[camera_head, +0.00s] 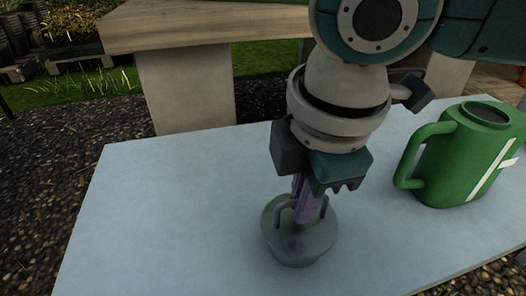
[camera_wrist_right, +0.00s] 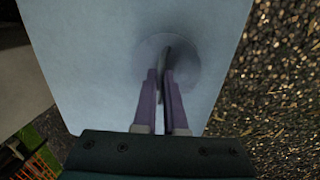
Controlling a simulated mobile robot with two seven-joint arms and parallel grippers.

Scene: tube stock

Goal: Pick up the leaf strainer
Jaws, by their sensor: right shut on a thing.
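The leaf strainer is most likely the grey round piece with an upright loop handle (camera_head: 299,246) near the front of the pale table. My right gripper (camera_head: 302,212) points down from above with its purple fingers shut on the handle. In the right wrist view the fingers (camera_wrist_right: 164,82) close on the thin dark handle, with the round grey strainer (camera_wrist_right: 187,62) around it. I cannot tell whether its underside touches the table. The fingers hide part of the handle. My left gripper is not in view.
A green watering can (camera_head: 462,155) with a side handle stands on the pale table (camera_head: 150,220) to the right. The table's left part is clear. A wooden-topped bench (camera_head: 200,28) stands behind, over dark gravel (camera_head: 60,170).

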